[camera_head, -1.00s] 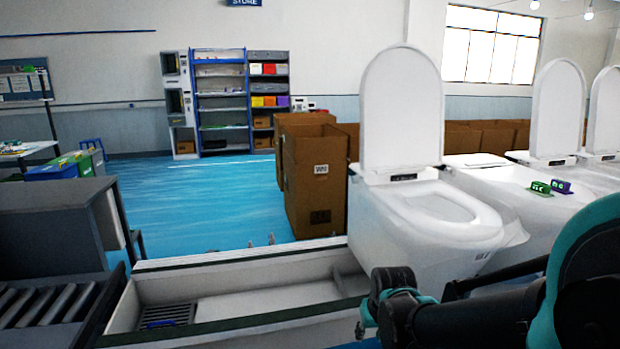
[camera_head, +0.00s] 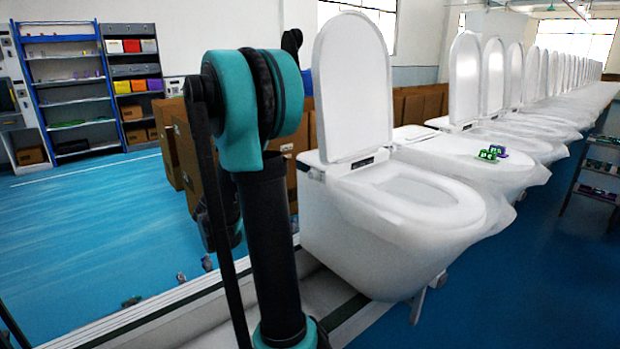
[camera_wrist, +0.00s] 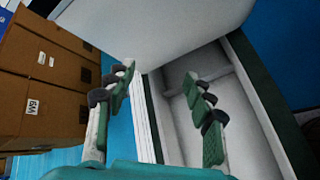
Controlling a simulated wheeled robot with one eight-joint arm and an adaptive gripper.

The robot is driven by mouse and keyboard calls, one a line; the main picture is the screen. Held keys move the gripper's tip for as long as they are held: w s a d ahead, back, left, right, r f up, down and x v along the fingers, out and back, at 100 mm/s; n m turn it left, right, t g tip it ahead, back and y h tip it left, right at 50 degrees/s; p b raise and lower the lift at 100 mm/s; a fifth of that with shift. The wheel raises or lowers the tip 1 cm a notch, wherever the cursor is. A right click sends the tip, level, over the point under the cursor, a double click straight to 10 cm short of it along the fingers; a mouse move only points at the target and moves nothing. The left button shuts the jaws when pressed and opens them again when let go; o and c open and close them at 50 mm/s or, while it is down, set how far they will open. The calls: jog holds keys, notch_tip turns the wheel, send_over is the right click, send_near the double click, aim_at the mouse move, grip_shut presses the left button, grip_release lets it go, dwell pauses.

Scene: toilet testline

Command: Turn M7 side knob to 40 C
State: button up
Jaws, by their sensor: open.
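The nearest white toilet (camera_head: 390,225) stands with its lid (camera_head: 352,85) raised. A small protrusion (camera_head: 313,173) shows on its left side near the lid hinge; I cannot tell whether it is the side knob, and no temperature mark is readable. In the wrist view my gripper (camera_wrist: 160,72) is open and empty, its two fingers apart. A smooth white surface (camera_wrist: 150,25), seemingly the toilet's side, lies beyond the fingertips, with no visible contact. In the head view my arm stands left of the toilet and hides most of the gripper.
Brown cartons (camera_wrist: 45,85) are left of my gripper in the wrist view. A pale trough with a dark green rim (camera_wrist: 262,100) lies below the toilet. More toilets (camera_head: 465,85) line up to the right, with small green blocks (camera_head: 490,153) on the neighbour. Blue floor (camera_head: 90,235) is open at left.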

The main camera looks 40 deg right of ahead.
jog(key=w+d+r+n+g+h, duration=0.1)
jog(key=w+d+r+n+h, duration=0.15)
jog(key=w, duration=0.25)
jog(key=w+d+r+n+h, duration=0.2)
jog(key=w+r+n+h, duration=0.1)
jog(key=w+r+h, duration=0.15)
send_near(310, 176)
jog(key=shift+n, duration=0.25)
jog(key=d, duration=0.6)
jog(key=w+d, duration=0.1)
jog(key=d, duration=0.2)
jog(key=shift+d+r, duration=0.15)
jog(key=shift+d, duration=0.1)
jog(key=c, duration=1.2)
jog(key=shift+o, duration=0.2)
